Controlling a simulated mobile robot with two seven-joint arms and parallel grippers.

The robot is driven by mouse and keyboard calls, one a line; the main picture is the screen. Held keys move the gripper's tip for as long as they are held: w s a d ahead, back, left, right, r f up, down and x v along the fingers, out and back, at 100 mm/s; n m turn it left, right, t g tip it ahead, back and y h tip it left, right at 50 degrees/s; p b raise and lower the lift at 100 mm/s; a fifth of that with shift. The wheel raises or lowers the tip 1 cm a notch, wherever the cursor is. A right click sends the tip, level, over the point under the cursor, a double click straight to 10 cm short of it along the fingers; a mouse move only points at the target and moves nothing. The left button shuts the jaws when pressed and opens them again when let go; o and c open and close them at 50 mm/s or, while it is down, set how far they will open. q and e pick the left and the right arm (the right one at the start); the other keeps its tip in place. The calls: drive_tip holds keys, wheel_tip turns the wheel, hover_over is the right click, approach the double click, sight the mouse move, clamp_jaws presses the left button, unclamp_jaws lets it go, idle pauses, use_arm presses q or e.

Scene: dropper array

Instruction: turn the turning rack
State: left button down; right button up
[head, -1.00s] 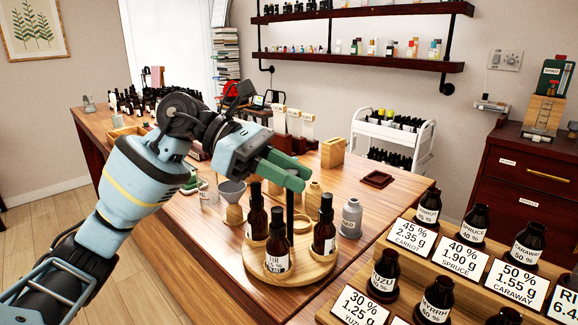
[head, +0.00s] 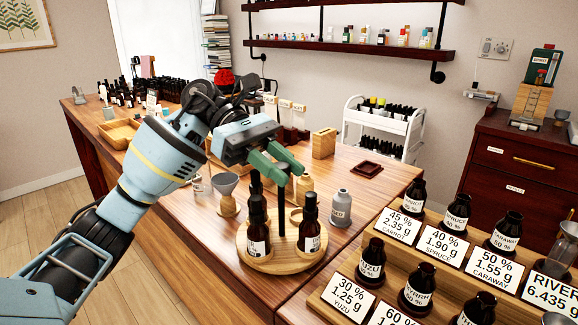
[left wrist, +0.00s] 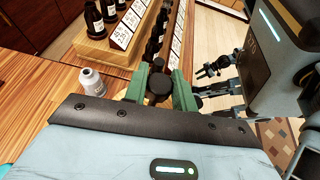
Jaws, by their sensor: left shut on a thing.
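The turning rack is a round wooden disc (head: 284,264) on the table with a dark upright post (head: 282,218). It carries brown bottles: one at the left front (head: 258,232), one at the right (head: 309,228) and one behind at the left (head: 255,186). My left gripper (head: 284,166) is above the rack with its green fingers at the post's top. In the left wrist view the fingers (left wrist: 158,92) are shut on the dark round knob (left wrist: 158,86). A dark jointed part, seemingly of my right arm (left wrist: 215,70), shows there; its jaw is unclear.
A grey bottle (head: 340,208) stands just right of the rack, and a funnel on a wooden stand (head: 226,190) at its left. A stepped wooden stand with labelled bottles (head: 345,292) is at the front right. A small dark tray (head: 367,170) lies behind.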

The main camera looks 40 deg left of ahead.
idle(0.6)
use_arm(q)
drive_tip(key=c, duration=1.1)
unclamp_jaws()
drive_tip(key=shift+c, duration=0.2)
drive_tip(key=v, duration=0.7)
drive_tip(key=shift+a+r, duration=0.2)
drive_tip(key=shift+a, duration=0.15)
